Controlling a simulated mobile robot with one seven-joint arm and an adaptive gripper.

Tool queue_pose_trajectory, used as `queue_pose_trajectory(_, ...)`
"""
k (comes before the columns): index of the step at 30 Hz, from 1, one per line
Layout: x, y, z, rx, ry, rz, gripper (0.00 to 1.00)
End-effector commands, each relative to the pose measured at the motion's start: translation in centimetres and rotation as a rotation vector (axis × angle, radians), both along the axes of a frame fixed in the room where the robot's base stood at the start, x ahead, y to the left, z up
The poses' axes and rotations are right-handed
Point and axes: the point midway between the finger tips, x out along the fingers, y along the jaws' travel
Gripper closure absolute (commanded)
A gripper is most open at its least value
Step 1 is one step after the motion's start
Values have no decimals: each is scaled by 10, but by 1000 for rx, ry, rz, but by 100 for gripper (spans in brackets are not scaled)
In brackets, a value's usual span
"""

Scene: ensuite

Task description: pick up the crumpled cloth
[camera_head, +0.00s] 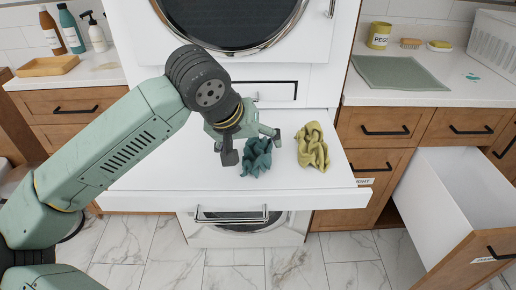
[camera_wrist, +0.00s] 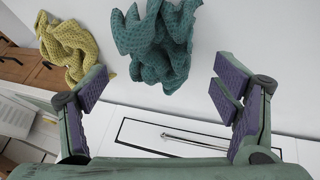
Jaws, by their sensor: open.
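Two crumpled cloths lie on the white pull-out shelf (camera_head: 165,180). The teal crumpled cloth (camera_head: 256,160) is near the middle of the shelf, and the yellow-green crumpled cloth (camera_head: 312,148) is to its right. My gripper (camera_head: 252,148) is open above the shelf beside the teal cloth, with its fingers spread. In the wrist view the teal cloth (camera_wrist: 158,42) shows beyond and between the open fingertips, with nothing held. The yellow-green cloth (camera_wrist: 70,47) is at the upper left there, past the left finger. I cannot tell whether a fingertip touches the teal cloth.
A white-fronted machine with a round door (camera_head: 232,20) stands behind the shelf. An open drawer (camera_head: 455,190) juts out at the right. The right counter holds a green mat (camera_head: 397,73) and a yellow tin (camera_head: 379,35). Bottles (camera_head: 72,29) and a wooden tray (camera_head: 47,66) stand at left.

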Motion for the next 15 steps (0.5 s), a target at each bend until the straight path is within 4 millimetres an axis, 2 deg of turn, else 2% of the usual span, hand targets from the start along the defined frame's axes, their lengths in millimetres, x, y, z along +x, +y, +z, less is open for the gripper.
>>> queue_pose_trajectory(5, 8, -6, -14, -2, 0, -1, 19)
queue_pose_trajectory(12, 8, -6, -16, -1, -2, 0, 19)
queue_pose_trajectory(15, 8, -6, -16, -1, -2, 0, 25)
